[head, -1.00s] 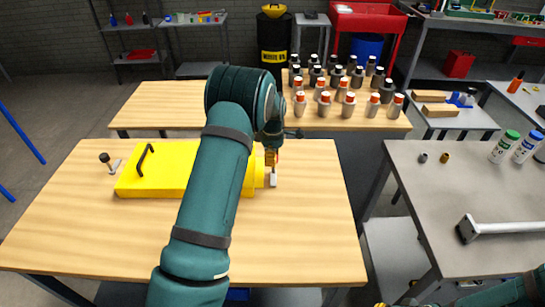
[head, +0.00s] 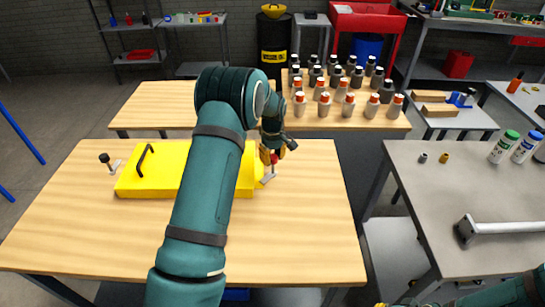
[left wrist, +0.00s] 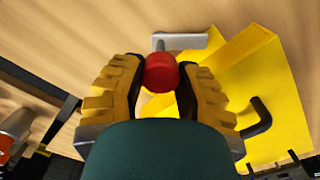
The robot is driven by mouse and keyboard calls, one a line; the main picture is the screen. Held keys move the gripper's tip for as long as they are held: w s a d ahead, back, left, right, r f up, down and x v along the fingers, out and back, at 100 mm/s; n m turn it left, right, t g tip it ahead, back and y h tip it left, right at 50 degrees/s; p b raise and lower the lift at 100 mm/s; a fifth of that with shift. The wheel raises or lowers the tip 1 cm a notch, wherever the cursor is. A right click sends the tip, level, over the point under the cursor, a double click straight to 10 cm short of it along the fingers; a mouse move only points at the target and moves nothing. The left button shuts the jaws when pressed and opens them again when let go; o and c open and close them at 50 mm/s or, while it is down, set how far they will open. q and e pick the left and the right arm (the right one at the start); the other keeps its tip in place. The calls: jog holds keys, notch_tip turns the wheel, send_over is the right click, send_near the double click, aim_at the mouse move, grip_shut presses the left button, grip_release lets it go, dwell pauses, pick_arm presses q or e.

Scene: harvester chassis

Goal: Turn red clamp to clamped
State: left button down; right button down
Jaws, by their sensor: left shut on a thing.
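The red clamp has a round red knob (head: 274,159) and a grey bar (head: 267,179). It stands at the right end of the yellow chassis (head: 155,172) on the wooden table. The bar slants down and left toward the chassis edge; I cannot tell if it touches. In the left wrist view the red knob (left wrist: 161,73) sits between my yellow fingers, with the grey bar (left wrist: 184,41) beyond. My left gripper (head: 271,155) is shut on the knob. My right gripper (head: 381,304) barely shows at the bottom edge; its jaws cannot be made out.
A black-knobbed clamp (head: 106,160) stands at the chassis's left end, and a black handle (head: 145,158) rises from the chassis. Several bottles (head: 345,90) stand on the table behind. The wooden table (head: 305,230) is bare at its front right.

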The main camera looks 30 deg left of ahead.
pick_arm(q)
jog(key=m, duration=0.4)
jog(key=shift+f+m, duration=0.1)
jog(key=shift+m, duration=0.2)
jog(key=m, duration=0.4)
jog(key=shift+d+m, duration=0.1)
jog(key=shift+m, duration=0.2)
jog(key=c, duration=0.6)
grip_release()
jog(key=shift+w, duration=0.1)
notch_tip(320, 180, up, 12)
dwell(0.6)
